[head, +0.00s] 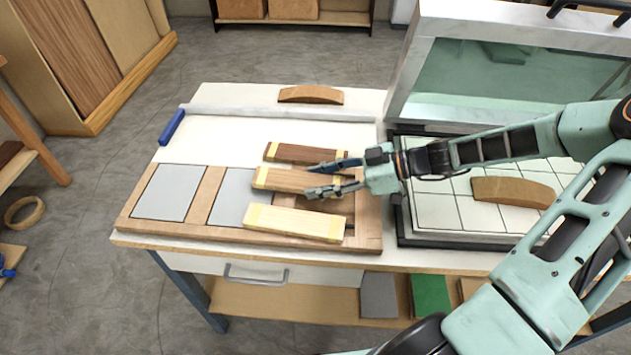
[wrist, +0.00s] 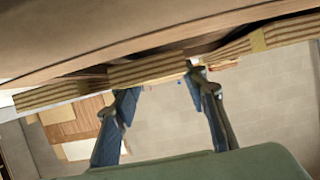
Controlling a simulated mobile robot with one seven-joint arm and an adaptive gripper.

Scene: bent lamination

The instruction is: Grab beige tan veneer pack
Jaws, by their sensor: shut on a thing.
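The beige tan veneer pack (head: 285,179) lies between two other packs on the left bench, with a yellow band near its left end. My gripper (head: 331,178) is at its right end, one finger on each long side, shut on it. The fingers hide part of that end. In the wrist view my gripper (wrist: 162,86) has its fingertips at either side of the layered end of the tan pack (wrist: 148,71). A darker brown pack (head: 298,152) lies behind it and a pale cream pack (head: 290,222) lies in front, both close by.
Grey panels (head: 170,193) sit in the wooden tray (head: 206,197) to the left. A curved wood piece (head: 311,94) lies at the back. To the right is the press with a gridded bed (head: 435,211), a raised glass lid (head: 500,80) and another curved piece (head: 513,191).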

